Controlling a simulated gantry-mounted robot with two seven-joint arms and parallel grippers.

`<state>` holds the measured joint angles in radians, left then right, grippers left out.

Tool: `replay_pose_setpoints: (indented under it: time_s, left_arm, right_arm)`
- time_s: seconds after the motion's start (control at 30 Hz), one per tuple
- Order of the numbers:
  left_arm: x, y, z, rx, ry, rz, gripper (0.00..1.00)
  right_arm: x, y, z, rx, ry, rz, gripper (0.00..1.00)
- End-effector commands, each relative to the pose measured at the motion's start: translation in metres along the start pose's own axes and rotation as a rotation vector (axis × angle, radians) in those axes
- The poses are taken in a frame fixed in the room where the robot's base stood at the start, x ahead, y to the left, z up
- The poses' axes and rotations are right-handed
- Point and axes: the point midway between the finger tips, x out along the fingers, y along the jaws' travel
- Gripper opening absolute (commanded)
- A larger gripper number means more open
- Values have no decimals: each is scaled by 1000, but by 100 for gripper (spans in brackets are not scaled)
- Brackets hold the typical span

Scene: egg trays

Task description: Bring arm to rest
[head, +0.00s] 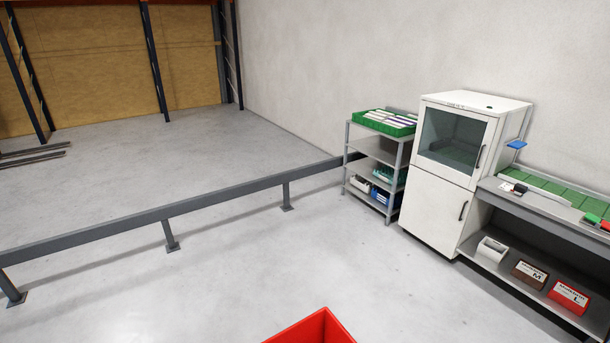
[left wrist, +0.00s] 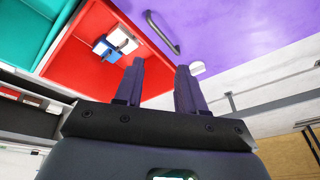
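In the left wrist view my left gripper (left wrist: 158,78) shows its two dark fingers apart, with nothing between them. Behind the fingers is a red container (left wrist: 75,65) with small white and blue items (left wrist: 117,42) inside. The gripper appears apart from the container and the items. Neither of my arms shows in the head view, and my right gripper is in no view.
A red bin (head: 312,330) shows at the bottom of the head view. A white cabinet (head: 436,213), a shelf rack (head: 375,152) and a workbench (head: 545,215) stand to the right. A low grey rail (head: 225,198) crosses the left. The middle floor is clear.

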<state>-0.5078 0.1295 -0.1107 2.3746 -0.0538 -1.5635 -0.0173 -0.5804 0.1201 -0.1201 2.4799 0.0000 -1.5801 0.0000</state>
Motion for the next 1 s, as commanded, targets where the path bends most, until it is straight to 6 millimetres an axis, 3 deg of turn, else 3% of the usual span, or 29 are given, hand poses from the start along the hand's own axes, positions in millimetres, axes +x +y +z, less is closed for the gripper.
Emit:
replay_pose_setpoints:
  time_s: [0.1, 0.47, 0.7, 0.83, 1.0]
  left_arm:
    - [-34, 10, 16, -83, 20, 30, 39]
    - [-116, 1, -13, -74, 20, 25, 39]
    - [-179, -4, -32, -73, 20, 24, 39]
    - [-199, -6, -38, -72, 20, 24, 39]
    - [-210, -7, -41, -72, 20, 24, 39]
  right_arm:
    - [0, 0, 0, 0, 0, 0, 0]
    - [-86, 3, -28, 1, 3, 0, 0]
    - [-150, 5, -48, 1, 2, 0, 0]
    - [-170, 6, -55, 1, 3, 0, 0]
    - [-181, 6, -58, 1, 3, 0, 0]
